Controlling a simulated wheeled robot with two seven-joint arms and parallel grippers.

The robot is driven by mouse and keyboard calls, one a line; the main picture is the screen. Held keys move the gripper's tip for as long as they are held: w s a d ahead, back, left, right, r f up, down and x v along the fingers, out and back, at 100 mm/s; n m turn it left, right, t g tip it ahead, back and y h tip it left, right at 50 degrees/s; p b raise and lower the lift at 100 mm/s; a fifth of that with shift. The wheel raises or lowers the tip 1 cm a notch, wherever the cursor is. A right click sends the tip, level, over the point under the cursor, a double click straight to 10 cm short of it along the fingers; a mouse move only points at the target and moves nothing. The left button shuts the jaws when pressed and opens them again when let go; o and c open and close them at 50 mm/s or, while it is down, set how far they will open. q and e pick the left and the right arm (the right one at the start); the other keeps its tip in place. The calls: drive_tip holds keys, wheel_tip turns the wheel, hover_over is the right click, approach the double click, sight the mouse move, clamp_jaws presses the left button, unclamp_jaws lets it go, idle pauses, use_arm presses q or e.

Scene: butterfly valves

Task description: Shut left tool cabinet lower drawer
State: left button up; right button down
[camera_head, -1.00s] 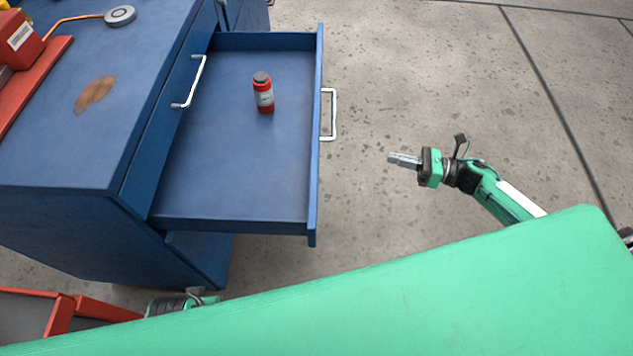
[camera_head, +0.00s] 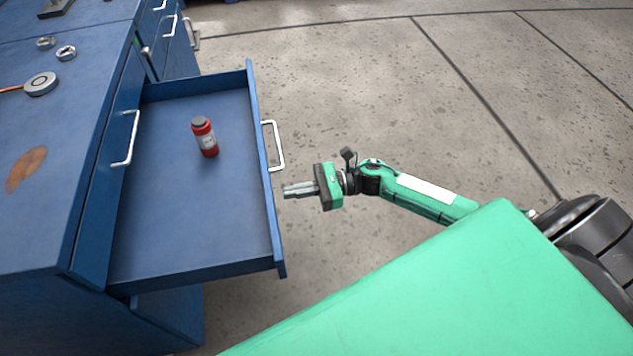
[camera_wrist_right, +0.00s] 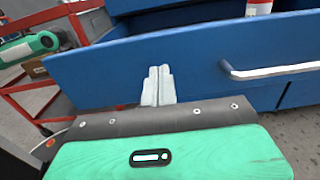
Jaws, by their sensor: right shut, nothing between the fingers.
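The blue tool cabinet (camera_head: 50,130) stands at the left in the head view. Its lower drawer (camera_head: 190,220) is pulled far out, with a white bar handle (camera_head: 276,146) on its front. My right gripper (camera_head: 287,190) is shut and empty, just outside the drawer front and nearer to me than the handle. In the right wrist view, the fingers (camera_wrist_right: 158,86) point at the blue drawer front (camera_wrist_right: 200,65), with the handle (camera_wrist_right: 270,72) to their right. Contact cannot be told. My left gripper is not visible in the head view.
An upper drawer with a handle (camera_head: 126,138) sits closed above. A red frame (camera_wrist_right: 40,85) shows at the left in the wrist view. Concrete floor (camera_head: 400,100) lies open to the right.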

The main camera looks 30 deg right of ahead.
sight(149, 231)
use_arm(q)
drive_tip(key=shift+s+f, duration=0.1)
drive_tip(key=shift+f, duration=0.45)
use_arm(e)
drive_tip(key=shift+x, duration=1.1)
